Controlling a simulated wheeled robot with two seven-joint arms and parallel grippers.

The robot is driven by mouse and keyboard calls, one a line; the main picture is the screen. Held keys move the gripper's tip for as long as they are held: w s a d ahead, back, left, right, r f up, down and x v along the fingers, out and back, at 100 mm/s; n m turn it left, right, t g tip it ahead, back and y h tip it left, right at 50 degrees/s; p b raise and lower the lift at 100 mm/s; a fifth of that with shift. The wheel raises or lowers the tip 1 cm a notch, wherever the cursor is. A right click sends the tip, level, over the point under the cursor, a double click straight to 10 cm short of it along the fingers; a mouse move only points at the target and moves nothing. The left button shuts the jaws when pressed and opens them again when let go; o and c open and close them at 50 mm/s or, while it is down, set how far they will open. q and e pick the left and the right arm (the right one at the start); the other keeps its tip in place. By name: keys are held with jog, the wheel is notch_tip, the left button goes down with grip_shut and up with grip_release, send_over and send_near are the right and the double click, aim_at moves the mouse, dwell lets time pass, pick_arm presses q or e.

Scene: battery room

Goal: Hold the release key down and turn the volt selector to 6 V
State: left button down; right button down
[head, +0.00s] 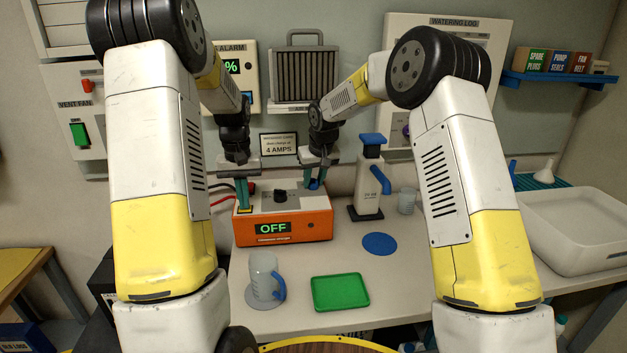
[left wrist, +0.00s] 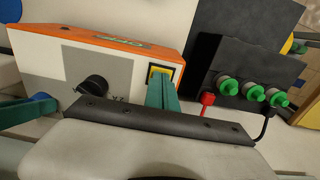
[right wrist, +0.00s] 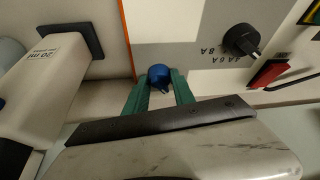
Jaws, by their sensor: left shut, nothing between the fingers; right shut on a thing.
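The orange charger (head: 283,228) stands at the back of the table, its front display reading OFF. My left gripper (head: 244,192) is shut and empty, its fingertips down at the yellow release key (left wrist: 160,72) on the charger's top left. They appear to touch it; how far the key is pressed I cannot tell. My right gripper (right wrist: 160,88) is shut on the blue volt selector (right wrist: 158,74), with a finger on each side, at the charger's top right. The selector's scale is hidden. A black knob (head: 280,196) with amp marks sits between the grippers.
A white pump bottle (head: 368,185) with a blue top stands right of the charger. A jug (head: 263,275), green tray (head: 340,292) and blue disc (head: 380,243) lie in front. In the left wrist view, a battery with green caps (left wrist: 252,91) and a red clamp (left wrist: 207,99) is beside the charger.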

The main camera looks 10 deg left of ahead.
jog(key=shift+n+y, duration=0.3)
jog(key=shift+n, duration=0.7)
jog(key=shift+g, duration=0.3)
jog(key=c, duration=1.1)
grip_release()
jog(key=shift+r, duration=0.1)
jog(key=v, duration=1.1)
jog(key=shift+s+d+r, duration=0.2)
jog(key=shift+d+r, duration=0.05)
jog(key=shift+r, duration=0.1)
